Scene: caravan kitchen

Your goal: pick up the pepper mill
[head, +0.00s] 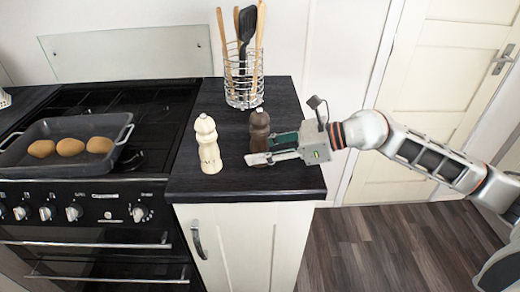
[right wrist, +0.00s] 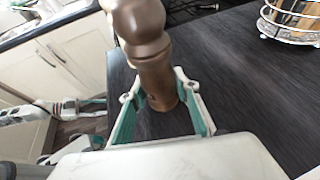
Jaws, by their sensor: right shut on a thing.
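The dark brown pepper mill (head: 259,122) stands upright near the right side of the black worktop. My right gripper (head: 264,150) reaches in from the right and is shut on the lower body of the mill. In the right wrist view the brown mill (right wrist: 143,35) rises between the two teal-lined fingers (right wrist: 160,95), one on each side. The fingers hide part of its base, so I cannot tell if it touches the worktop. My left gripper (right wrist: 95,106) shows small at the left of the right wrist view; its jaws are too small to read.
A cream mill (head: 208,146) stands left of the brown one. Behind is a wire utensil holder (head: 243,92) with wooden tools and a black spatula (head: 247,25). A roasting tin (head: 60,160) with brown round items is on the hob. The worktop's front edge (head: 245,196) is close.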

